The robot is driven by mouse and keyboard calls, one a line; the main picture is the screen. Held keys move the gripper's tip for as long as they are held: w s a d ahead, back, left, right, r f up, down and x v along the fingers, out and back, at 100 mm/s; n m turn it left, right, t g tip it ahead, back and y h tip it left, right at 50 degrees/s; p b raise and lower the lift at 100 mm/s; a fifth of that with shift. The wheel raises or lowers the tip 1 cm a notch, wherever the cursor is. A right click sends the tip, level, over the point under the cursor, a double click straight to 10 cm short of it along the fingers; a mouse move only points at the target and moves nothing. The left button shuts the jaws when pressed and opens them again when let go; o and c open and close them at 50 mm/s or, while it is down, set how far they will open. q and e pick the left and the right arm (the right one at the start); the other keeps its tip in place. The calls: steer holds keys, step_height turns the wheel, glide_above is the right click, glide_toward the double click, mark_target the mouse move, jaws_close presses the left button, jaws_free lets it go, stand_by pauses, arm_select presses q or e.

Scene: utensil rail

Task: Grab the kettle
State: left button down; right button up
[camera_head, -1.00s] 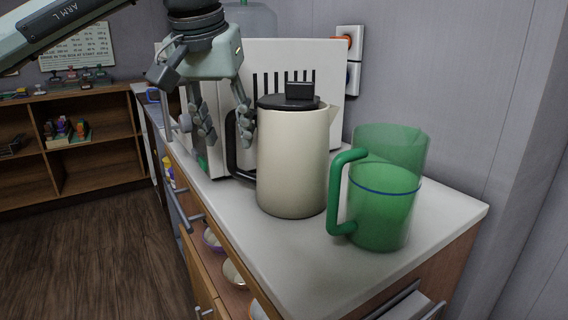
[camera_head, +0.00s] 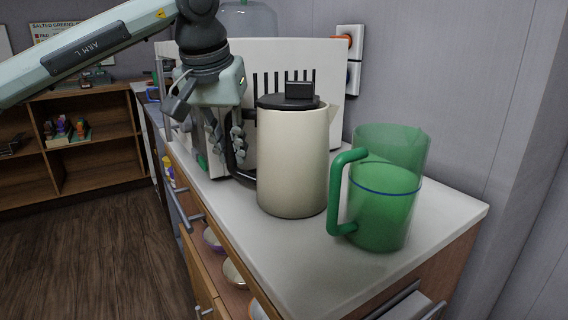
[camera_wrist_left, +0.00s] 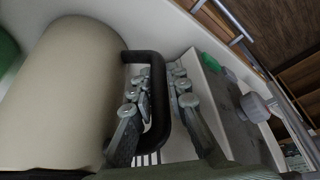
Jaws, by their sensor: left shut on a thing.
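The kettle (camera_head: 293,160) is a cream cylinder with a black lid and a black handle on its left side, standing upright on the white counter. My left gripper (camera_head: 228,160) is at the handle, fingers pointing down, left of the body. In the left wrist view the gripper (camera_wrist_left: 160,112) has its fingers on both sides of the black handle (camera_wrist_left: 158,75), shut on it. The cream body (camera_wrist_left: 60,95) fills the left of that view. My right gripper is in neither view.
A green translucent pitcher (camera_head: 385,190) stands close to the right of the kettle on the counter (camera_head: 290,255). A white slotted appliance (camera_head: 325,60) is behind the kettle. An open drawer with bowls (camera_head: 235,272) is below the counter's left edge. The wall is at right.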

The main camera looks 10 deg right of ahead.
arm_select(q)
steer(key=shift+d+r, duration=0.1)
steer(key=shift+r, duration=0.1)
stand_by(0.3)
